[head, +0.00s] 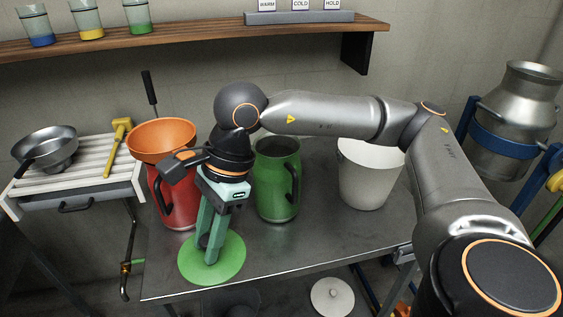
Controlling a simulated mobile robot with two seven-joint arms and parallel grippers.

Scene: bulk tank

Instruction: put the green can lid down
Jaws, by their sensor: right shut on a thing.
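The green can lid (233,266) is a flat green disc at the front left of the metal table. My right gripper (210,255) points down at it and is shut on its knob, which the fingers mostly hide. I cannot tell whether the lid touches the table or is just above it. The green can (276,180) stands open behind and to the right of the gripper, its handle on its right side. My left gripper is not in view.
A red can (172,205) with an orange funnel (162,138) on it stands left of my gripper. A white bucket (370,175) stands at the right. The metal table (320,240) is clear at front right. A slatted rack (85,170) holds a metal strainer or funnel (45,148).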

